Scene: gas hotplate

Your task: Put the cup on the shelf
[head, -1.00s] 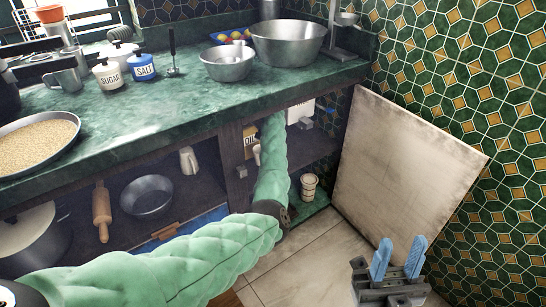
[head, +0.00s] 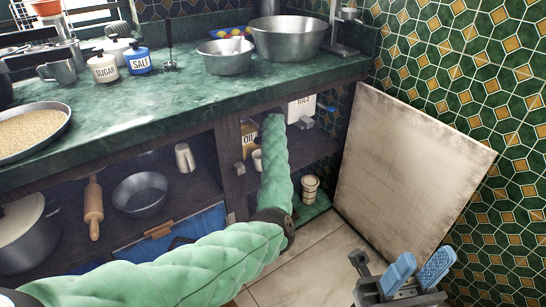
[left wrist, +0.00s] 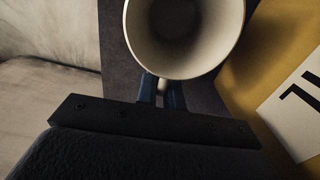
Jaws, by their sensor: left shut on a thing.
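The white cup (left wrist: 185,35) fills the top of the left wrist view, its open mouth facing the camera. My left gripper (left wrist: 162,92) is shut on its handle with dark blue fingers. In the head view the cup (head: 257,160) shows small inside the cabinet, beside my green left forearm and below the oil box (head: 249,135); the arm hides the left fingers there. The cabinet shelf (head: 312,147) is partly covered by the arm. My right gripper (head: 418,270) is empty and open, its blue fingers apart, at the lower right.
A pale panel (head: 410,180) stands open to the right of the cabinet. A rice box (head: 301,108) is behind my arm, and a ribbed cup-like container (head: 310,188) sits low. A white mug (head: 184,158), metal bowl (head: 141,195) and rolling pin (head: 93,208) occupy the left compartment.

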